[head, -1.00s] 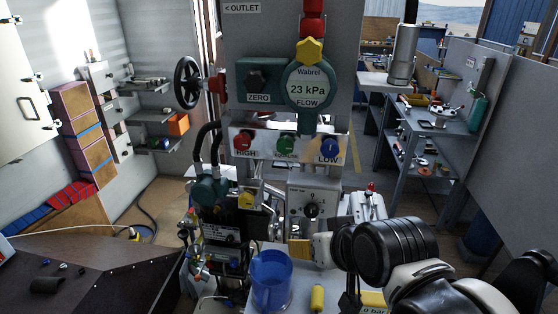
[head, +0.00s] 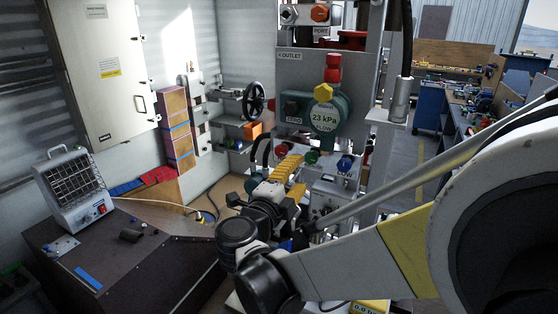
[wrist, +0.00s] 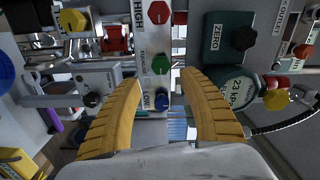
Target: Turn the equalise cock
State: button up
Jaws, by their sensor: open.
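The green equalise cock (wrist: 160,64) is the middle knob on a pale manifold plate, between the red HIGH knob (wrist: 158,12) and the blue LOW knob (wrist: 161,102). My gripper (wrist: 159,80) is open and empty. Its yellow ribbed fingers spread to either side of the plate, with the green and blue knobs seen between them; how far off they are is unclear. In the head view my gripper (head: 290,165) is in front of the manifold. The green knob (head: 313,156) is partly hidden there, while the red (head: 281,149) and blue (head: 345,163) knobs show.
Above the manifold is a green flow gauge (head: 324,118) reading 23 kPa, with a ZERO knob (head: 292,109) beside it. A black handwheel (head: 254,101) stands left. A lower black knob (wrist: 92,100) is near the left finger. A heater (head: 72,190) sits on the dark bench.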

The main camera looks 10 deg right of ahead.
aim_at(310, 159)
jog(key=shift+x, duration=3.85)
jog(key=c, duration=0.9)
